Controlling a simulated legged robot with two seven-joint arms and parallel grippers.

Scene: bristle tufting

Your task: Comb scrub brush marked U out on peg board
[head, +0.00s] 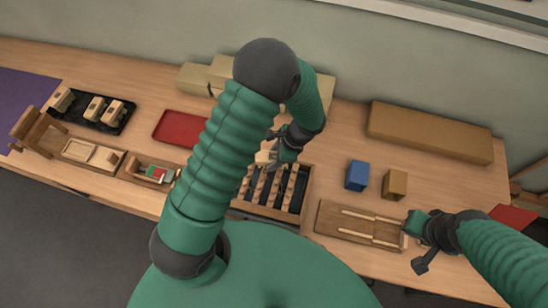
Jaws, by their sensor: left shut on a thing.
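My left gripper (282,152) is shut on a small pale wooden block (264,157), which looks like a scrub brush. It holds it at the back edge of a wooden-framed dark tray (305,190) with rows of brown pieces, possibly the peg board. I cannot tell whether the block touches the tray, and no letter on it is readable. Several similar pale blocks with dark marks, one of them here (95,108), sit on a black tray (84,124) at the far left. My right gripper (422,248) is by the right end of a wooden board; its jaws are unclear.
The wooden board (330,217) carries two pale rods. A blue block (357,176) and a tan block (395,184) stand behind it. A long brown box (430,133) lies at back right. A red tray (180,128) is left of my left arm, which hides part of the table.

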